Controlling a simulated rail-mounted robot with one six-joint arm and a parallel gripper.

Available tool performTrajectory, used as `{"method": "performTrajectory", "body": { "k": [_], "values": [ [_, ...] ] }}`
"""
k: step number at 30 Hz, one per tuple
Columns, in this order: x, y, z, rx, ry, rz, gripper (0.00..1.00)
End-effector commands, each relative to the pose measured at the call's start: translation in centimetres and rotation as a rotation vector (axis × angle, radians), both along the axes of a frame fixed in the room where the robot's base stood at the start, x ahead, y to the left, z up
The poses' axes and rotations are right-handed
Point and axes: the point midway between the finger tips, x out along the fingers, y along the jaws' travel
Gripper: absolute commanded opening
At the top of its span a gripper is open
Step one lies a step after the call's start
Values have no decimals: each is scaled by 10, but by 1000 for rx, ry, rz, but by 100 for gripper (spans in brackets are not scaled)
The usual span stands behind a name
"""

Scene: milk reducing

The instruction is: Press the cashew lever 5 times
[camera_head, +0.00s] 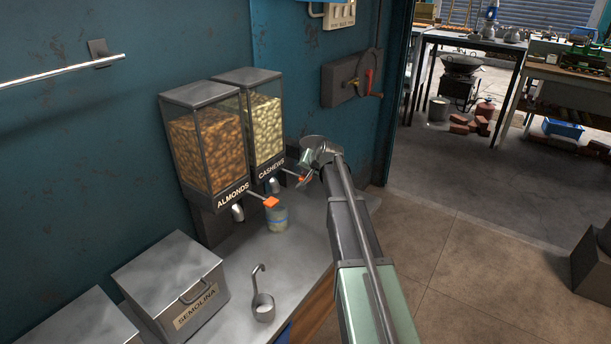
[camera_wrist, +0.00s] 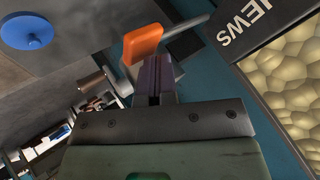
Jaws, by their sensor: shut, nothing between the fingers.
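The cashew dispenser (camera_head: 267,128), a clear bin of pale nuts labelled CASHEWS, is fixed on the blue wall. Its lever has an orange tip (camera_head: 300,179), low on the dispenser's right side. In the wrist view the orange lever tip (camera_wrist: 143,43) is just beyond my fingertips, with its metal rod running to the upper right. My gripper (camera_head: 307,176) is shut and empty, close beside the lever. It also shows in the wrist view (camera_wrist: 153,76). I cannot tell whether the fingers touch the tip.
The almond dispenser (camera_head: 206,148) is close on the left, with its own orange lever tip (camera_head: 271,202). A semolina box (camera_head: 175,283) and a ladle (camera_head: 263,302) are on the counter (camera_head: 240,268). A wall switch box (camera_head: 350,78) is to the right.

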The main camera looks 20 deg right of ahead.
Motion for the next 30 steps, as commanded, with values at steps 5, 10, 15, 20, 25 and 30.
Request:
{"method": "performTrajectory", "body": {
  "k": [5,10,15,20,25,30],
  "values": [
    [0,0,-3,0,1,1,0],
    [0,0,-5,0,1,1,0],
    [0,0,-7,0,1,1,0],
    [0,0,-8,0,1,1,0],
    [0,0,-7,0,1,1,0],
    [0,0,-1,0,1,1,0]
  ]
}}
